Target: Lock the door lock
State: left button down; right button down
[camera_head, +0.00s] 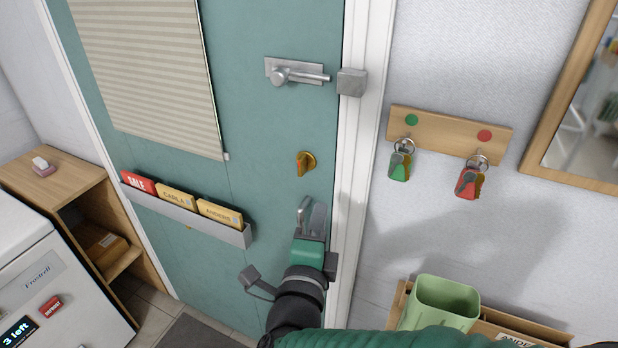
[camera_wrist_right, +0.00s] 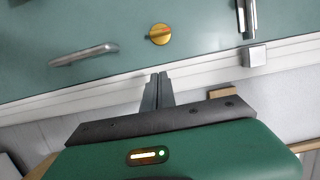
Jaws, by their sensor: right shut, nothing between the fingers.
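A brass thumb-turn lock (camera_head: 306,163) sits on the green door (camera_head: 265,130) near its right edge. Its raised grip stands roughly upright, along the door edge. It also shows in the right wrist view (camera_wrist_right: 159,34). Above it is a silver slide bolt (camera_head: 297,74); its rod points at a grey keeper block (camera_head: 351,82) on the frame and seems to end just short of it. My right gripper (camera_head: 317,210) is shut and empty, below the thumb-turn and apart from it. In the right wrist view its fingertips (camera_wrist_right: 158,76) point toward the thumb-turn. My left gripper is out of view.
A silver lever handle (camera_wrist_right: 85,54) lies beside my fingers, below the lock. Right of the door are a key rack (camera_head: 450,135) with two key sets and a green bin (camera_head: 443,302). A rack of signs (camera_head: 190,212) hangs left on the door.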

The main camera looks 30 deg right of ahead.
aim_at(302, 165)
jog(key=p+x, duration=0.2)
jog(key=x, duration=0.8)
jog(key=shift+w+r+p, duration=0.1)
jog(key=shift+p, duration=0.2)
jog(key=shift+w+a+p, duration=0.4)
jog(key=shift+w+a, duration=0.5)
jog(key=shift+w, duration=0.05)
jog(key=shift+w+a, duration=0.4)
